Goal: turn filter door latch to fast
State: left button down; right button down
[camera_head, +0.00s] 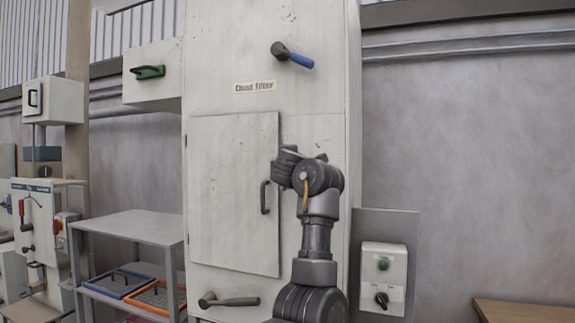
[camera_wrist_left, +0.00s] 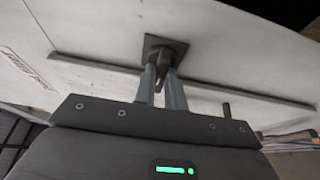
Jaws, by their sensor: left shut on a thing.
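The pale filter door (camera_head: 232,200) is flush in the tall cabinet, below a "Dust filter" label (camera_head: 255,86). In the left wrist view the dark latch (camera_wrist_left: 162,55) sits on a square plate at the door's edge seam. My left gripper (camera_wrist_left: 161,92) is shut on the latch's handle, one finger on each side. In the head view my left gripper (camera_head: 285,166) is at the door's right edge and hides the latch. A dark bar handle (camera_head: 265,197) is on the door just below and left of it. My right gripper is not in view.
A blue-gripped lever (camera_head: 293,55) is above the door and a grey lever (camera_head: 229,300) below it. A control box (camera_head: 384,278) is at right. A shelf rack (camera_head: 130,228) with trays stands left. A wooden top (camera_head: 520,312) is at the lower right.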

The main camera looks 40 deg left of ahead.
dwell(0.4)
pick_arm(q)
jog(key=c, duration=1.5)
grip_release()
jog(key=shift+a, duration=0.1)
jog(key=shift+o, duration=0.2)
jog(key=b+v, duration=0.6)
jog(key=v, duration=0.5)
jog(key=shift+w, duration=0.1)
